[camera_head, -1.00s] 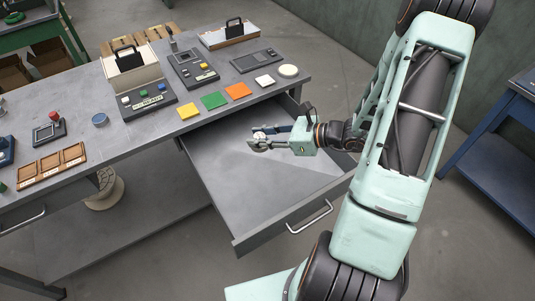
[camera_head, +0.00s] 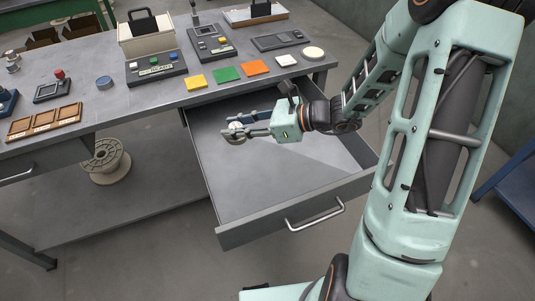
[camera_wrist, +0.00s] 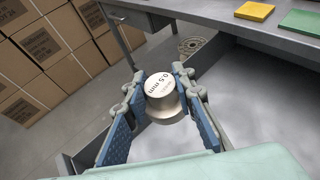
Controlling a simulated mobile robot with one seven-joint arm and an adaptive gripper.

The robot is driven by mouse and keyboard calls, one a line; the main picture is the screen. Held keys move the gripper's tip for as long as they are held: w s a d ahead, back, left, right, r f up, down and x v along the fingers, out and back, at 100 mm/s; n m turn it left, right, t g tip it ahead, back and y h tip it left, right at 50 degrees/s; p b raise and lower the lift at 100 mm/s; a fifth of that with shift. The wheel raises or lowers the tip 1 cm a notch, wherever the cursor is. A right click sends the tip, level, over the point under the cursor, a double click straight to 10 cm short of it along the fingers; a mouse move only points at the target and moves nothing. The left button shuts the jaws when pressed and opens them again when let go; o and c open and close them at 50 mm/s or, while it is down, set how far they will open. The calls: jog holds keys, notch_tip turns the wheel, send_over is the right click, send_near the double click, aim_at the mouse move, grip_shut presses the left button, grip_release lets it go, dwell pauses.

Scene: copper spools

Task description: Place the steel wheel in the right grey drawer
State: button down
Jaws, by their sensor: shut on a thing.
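The steel wheel (camera_wrist: 163,98) is a short silvery cylinder with a white top face marked "0.5 mm" in the wrist view. My gripper (camera_wrist: 160,100) is shut on it, one finger on each side. In the head view my gripper (camera_head: 240,132) points left, with the wheel (camera_head: 236,138) at its tips. Both appear over the left part of the right grey drawer (camera_head: 285,224), which is pulled open under the bench. The visible drawer floor is bare. The gap between wheel and drawer floor is hard to judge.
The grey bench (camera_head: 150,107) overhangs the drawer's back. Yellow (camera_head: 196,82), green (camera_head: 226,73) and orange (camera_head: 255,67) squares lie near its edge. A large spool (camera_head: 106,160) stands on the lower shelf, left of the drawer. Cardboard boxes (camera_wrist: 40,50) stand beyond.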

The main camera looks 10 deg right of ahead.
jog(key=s+a+f+n+g+b, duration=0.1)
jog(key=s+a+f+b, duration=0.2)
jog(key=a+b, duration=0.2)
jog(key=s+a+f+n+g+b, duration=0.1)
jog(key=s+a+f+g+b, duration=0.1)
jog(key=a+b, duration=0.3)
jog(key=b, duration=0.4)
send_over(249, 184)
jog(key=shift+n+y, duration=0.3)
jog(key=f, duration=0.6)
jog(key=a+f, duration=0.1)
jog(key=f, duration=0.2)
jog(key=shift+d+f, duration=0.4)
jog(key=shift+f, duration=0.05)
jog(key=shift+w+d+f+b, duration=0.15)
jog(key=shift+f+b, duration=0.35)
jog(key=shift+f, duration=1.15)
jog(key=shift+f, duration=0.1)
jog(key=c, duration=1.6)
grip_release()
